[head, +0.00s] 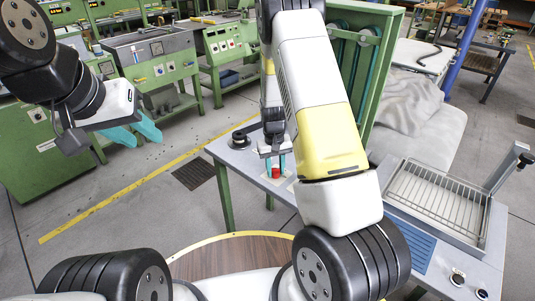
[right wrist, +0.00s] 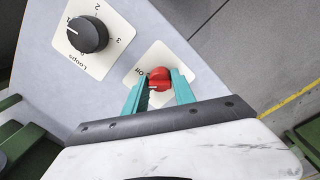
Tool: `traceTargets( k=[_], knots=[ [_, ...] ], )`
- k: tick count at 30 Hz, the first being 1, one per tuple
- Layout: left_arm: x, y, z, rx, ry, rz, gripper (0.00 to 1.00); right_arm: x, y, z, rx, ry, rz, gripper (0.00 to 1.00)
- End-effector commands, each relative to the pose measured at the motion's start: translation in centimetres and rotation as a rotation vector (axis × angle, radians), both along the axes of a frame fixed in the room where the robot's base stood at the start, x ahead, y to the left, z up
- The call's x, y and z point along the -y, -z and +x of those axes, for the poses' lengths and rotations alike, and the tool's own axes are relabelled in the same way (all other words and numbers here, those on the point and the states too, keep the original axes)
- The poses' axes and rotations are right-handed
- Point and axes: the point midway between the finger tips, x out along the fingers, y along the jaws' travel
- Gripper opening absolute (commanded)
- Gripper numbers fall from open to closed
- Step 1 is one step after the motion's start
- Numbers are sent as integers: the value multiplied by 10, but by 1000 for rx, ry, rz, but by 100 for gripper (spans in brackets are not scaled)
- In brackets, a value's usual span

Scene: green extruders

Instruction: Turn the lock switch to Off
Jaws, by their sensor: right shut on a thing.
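The lock switch is a red knob (right wrist: 159,78) on a pale square plate (right wrist: 143,66) lettered "Off", on the grey machine top. It also shows as a small red spot in the head view (head: 276,173). My right gripper (right wrist: 160,88) is shut on the red knob, with one teal finger on each side of it; the head view shows this gripper (head: 275,163) pointing down over the knob. The way the knob's mark points is too small to tell. My left gripper (head: 137,130) hangs at the left, its two teal fingers apart and empty.
A black dial (right wrist: 87,34) lettered "Loops" sits beside the switch. On the same grey table (head: 235,160) are a wire-rack tray (head: 440,200) and a blue slotted panel (head: 400,240). Green machines (head: 160,65) stand at the back left. Open floor lies under my left gripper.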

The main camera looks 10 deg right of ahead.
Motion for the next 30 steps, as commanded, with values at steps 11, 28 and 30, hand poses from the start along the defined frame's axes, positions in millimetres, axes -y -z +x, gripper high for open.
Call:
traceTargets(
  k=[11,28,30],
  knots=[
    [0,0,0,0,0,0,36,-3,0,0,-2,211,2,0],
    [0,0,0,0,0,0,36,-3,0,1,-1,273,3,0],
    [0,0,0,0,0,0,36,-4,0,1,-1,272,3,0]
  ],
)
